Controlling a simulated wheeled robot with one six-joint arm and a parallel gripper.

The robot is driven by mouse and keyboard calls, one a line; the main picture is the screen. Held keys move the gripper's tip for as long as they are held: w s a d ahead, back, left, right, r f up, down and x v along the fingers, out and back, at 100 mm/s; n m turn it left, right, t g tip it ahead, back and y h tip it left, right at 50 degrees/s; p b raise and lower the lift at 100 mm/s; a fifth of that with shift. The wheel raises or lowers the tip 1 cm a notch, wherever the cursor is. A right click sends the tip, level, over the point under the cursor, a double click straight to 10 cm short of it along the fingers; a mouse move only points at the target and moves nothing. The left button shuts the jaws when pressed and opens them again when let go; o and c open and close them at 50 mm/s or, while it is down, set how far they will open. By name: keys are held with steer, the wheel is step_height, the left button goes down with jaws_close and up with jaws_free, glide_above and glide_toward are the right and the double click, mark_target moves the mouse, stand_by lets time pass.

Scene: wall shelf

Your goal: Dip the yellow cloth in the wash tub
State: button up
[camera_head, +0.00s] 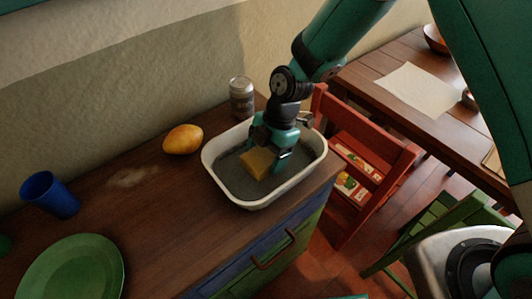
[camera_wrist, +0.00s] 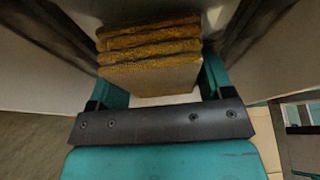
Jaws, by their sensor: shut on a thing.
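The yellow cloth (camera_head: 257,163) is a folded block held in my gripper (camera_head: 270,150), over and within the outline of the wash tub. In the wrist view the cloth (camera_wrist: 150,55) shows several stacked folds between the fingers. The wash tub (camera_head: 212,172) is a white basin with a grey inside, on the wooden cabinet top. The gripper points down into the tub, with its fingers inside the rim. I cannot tell how far the cloth's lower edge is from the grey surface, or whether it touches it.
A can (camera_head: 241,98) stands behind the tub and a yellow-orange fruit (camera_head: 182,139) lies to its left. A blue cup (camera_head: 50,194) and a green plate (camera_head: 72,268) are farther left. A red chair (camera_head: 365,160) is close on the right, before a wooden table (camera_head: 375,66).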

mark_target(266, 154)
step_height(266, 154, up, 11)
steer(key=p, duration=0.7)
steer(key=shift+d+r, duration=0.1)
stand_by(1.5)
